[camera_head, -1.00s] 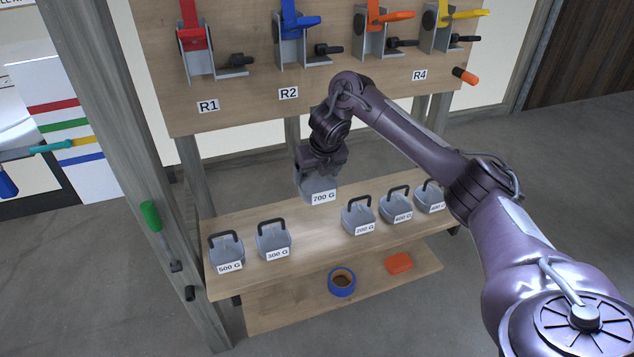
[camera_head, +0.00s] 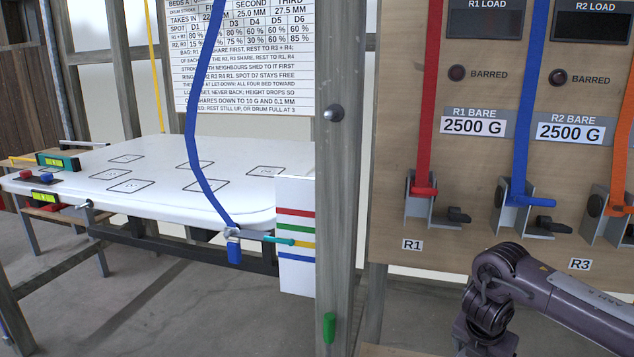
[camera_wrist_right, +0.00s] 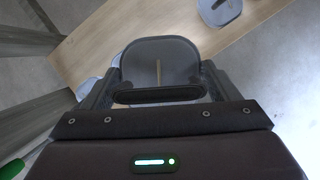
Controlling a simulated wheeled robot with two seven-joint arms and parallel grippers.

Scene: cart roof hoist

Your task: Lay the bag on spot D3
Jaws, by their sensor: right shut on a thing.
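My right gripper (camera_wrist_right: 158,95) is shut on the dark handle of a grey bag (camera_wrist_right: 160,58), which hangs below it over the wooden shelf in the wrist view. In the head view only part of my right arm shows at the lower right; the bag is out of that view. The white roof panel (camera_head: 240,214) lies at the left with several black-outlined spots on its top. The spot labels are too small to read, so I cannot tell which is D3. My left gripper is not in view.
A wooden post (camera_head: 343,230) stands between the panel and the ratchet board (camera_head: 440,225). A blue strap (camera_head: 192,110) runs down to the panel's front edge. Another grey bag (camera_wrist_right: 218,10) sits on the shelf (camera_wrist_right: 92,42). A printed chart (camera_head: 245,55) hangs behind the panel.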

